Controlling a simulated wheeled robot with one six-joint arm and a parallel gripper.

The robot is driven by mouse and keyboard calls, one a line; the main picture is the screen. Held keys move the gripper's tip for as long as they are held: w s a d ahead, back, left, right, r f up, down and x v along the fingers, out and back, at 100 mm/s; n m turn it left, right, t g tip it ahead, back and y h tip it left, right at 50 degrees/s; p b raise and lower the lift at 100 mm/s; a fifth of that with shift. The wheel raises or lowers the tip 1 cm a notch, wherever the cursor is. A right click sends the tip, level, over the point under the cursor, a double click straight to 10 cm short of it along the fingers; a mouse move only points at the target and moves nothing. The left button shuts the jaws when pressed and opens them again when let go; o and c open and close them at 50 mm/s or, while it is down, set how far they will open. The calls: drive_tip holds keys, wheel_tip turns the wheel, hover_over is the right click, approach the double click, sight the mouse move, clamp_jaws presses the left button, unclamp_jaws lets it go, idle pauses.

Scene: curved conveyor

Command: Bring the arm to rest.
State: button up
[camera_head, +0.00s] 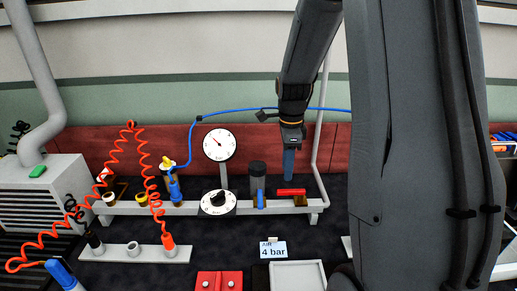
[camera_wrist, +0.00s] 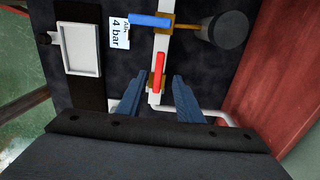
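My gripper (camera_head: 289,164) hangs from my dark arm above the pipe rail, over the red valve handle (camera_head: 291,192). In the wrist view its two blue fingers (camera_wrist: 157,82) stand apart with nothing gripped. The red handle (camera_wrist: 159,72) shows in line with the gap between the fingers and lies along the white pipe. In the head view it appears just below the fingertips; I cannot tell whether they touch it.
A blue handle (camera_head: 260,199) sits left of the red one, near a dark cylinder (camera_head: 257,177). A gauge (camera_head: 219,145), a dial (camera_head: 218,202), an "Air 4 bar" card (camera_head: 273,249) and a grey tray (camera_head: 298,275) are near. Coiled orange hoses (camera_head: 110,170) hang at left.

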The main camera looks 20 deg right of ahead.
drive_tip(key=s+a+r+n+t, duration=0.1)
drive_tip(key=s+a+n, duration=1.3)
drive_tip(key=n, duration=0.8)
drive_tip(key=shift+s, duration=0.4)
drive_tip(key=shift+a, duration=0.1)
idle(0.5)
